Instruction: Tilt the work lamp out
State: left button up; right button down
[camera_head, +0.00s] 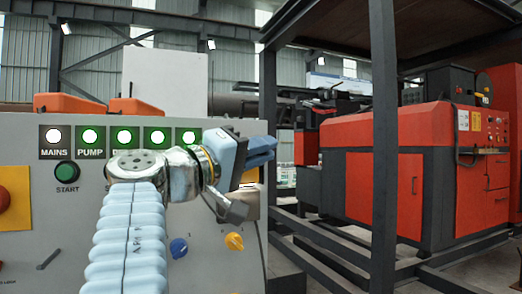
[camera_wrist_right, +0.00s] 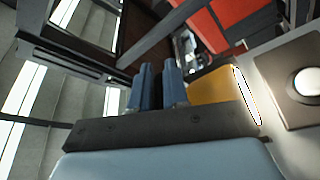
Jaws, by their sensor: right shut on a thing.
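The work lamp appears to be the yellow housing with a bright white face (camera_wrist_right: 212,88) in the right wrist view, just right of my fingers and beside the grey panel. In the head view only a small yellow part (camera_head: 250,176) shows below my right gripper, at the panel's right edge. My right gripper (camera_head: 262,150) points right there, its blue fingers close together. In the wrist view the fingers (camera_wrist_right: 158,82) stand beside the housing with a narrow gap between them. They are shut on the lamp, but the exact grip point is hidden. My left gripper is not in view.
The grey control panel (camera_head: 35,225) has lit indicators (camera_head: 90,136), a green START button (camera_head: 66,173), and blue (camera_head: 179,247) and yellow (camera_head: 234,241) knobs. Orange items (camera_head: 70,104) lie on top. A dark steel frame post (camera_head: 383,130) and red machine (camera_head: 428,165) stand at right.

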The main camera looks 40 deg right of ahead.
jog(key=shift+w+d+r+n+y+p, duration=0.2)
jog(key=shift+w+r+n+y+p, duration=0.65)
jog(key=shift+n, duration=0.9)
jog(key=shift+w+d+r+n+y+p, duration=0.25)
jog(key=shift+r+n+y+p, duration=0.25)
jog(key=shift+n+p, duration=0.95)
jog(key=shift+w+d+r+n+y+p, duration=0.15)
jog(key=shift+w+r+n+y+p, duration=0.55)
jog(key=shift+n, duration=1.3)
jog(key=c, duration=1.2)
grip_release()
jog(key=shift+a, duration=0.15)
